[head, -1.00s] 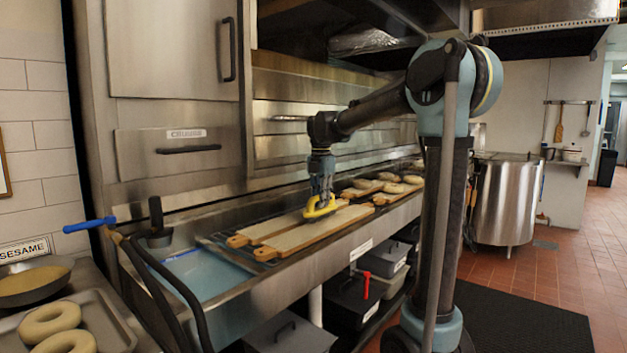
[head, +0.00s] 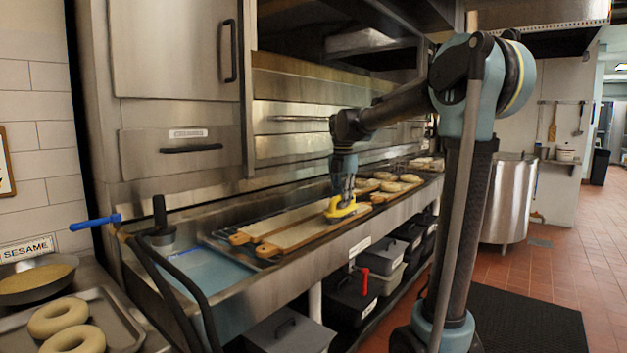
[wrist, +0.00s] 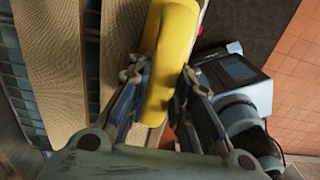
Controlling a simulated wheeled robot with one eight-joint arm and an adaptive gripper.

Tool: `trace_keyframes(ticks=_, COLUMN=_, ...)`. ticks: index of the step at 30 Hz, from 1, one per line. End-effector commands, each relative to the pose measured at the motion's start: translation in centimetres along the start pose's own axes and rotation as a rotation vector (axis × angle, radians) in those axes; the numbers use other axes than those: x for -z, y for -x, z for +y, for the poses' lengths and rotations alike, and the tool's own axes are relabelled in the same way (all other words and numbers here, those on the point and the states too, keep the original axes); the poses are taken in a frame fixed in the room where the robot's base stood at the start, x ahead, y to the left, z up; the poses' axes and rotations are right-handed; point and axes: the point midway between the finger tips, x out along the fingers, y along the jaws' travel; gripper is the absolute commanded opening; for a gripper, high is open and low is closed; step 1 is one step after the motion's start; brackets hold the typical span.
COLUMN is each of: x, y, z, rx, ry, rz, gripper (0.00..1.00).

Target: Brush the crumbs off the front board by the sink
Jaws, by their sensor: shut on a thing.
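Two long boards lie side by side on the steel ledge by the sink, their wooden handles toward the sink. The front board (head: 300,236) is nearest the ledge's edge; the back board (head: 262,229) lies behind it. My gripper (head: 343,196) is shut on a yellow brush (head: 341,211) and holds it over the far part of the front board. The wrist view shows the yellow brush (wrist: 170,55) between both fingers, beside the boards' tan surface (wrist: 122,40). Its bristles are hidden from that view. I cannot make out crumbs.
The sink (head: 205,270) with bluish water is at the near end. More boards with bagels (head: 390,184) lie farther along the ledge. Dark bins (head: 352,292) stand beneath, and a kettle (head: 508,200) stands at the right. A black mat covers the floor.

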Motion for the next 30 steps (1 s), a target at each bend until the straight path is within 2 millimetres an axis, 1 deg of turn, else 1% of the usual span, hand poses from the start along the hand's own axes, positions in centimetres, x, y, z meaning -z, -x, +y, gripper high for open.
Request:
trace_keyframes(ticks=1, x=0.2, y=1.5, z=0.2, rx=0.0, ry=0.005, rz=0.0, gripper=0.0)
trace_keyframes(ticks=2, x=0.4, y=2.2, z=0.3, rx=0.0, ry=0.007, rz=0.0, gripper=0.0)
trace_keyframes(ticks=18, x=0.9, y=6.7, z=0.8, rx=-0.001, ry=0.016, rz=0.0, gripper=0.0)
trace_keyframes(ticks=24, x=1.0, y=7.7, z=0.9, rx=-0.001, ry=0.017, rz=0.0, gripper=0.0)
trace_keyframes(ticks=30, x=1.0, y=7.8, z=0.9, rx=-0.001, ry=0.018, rz=0.0, gripper=0.0)
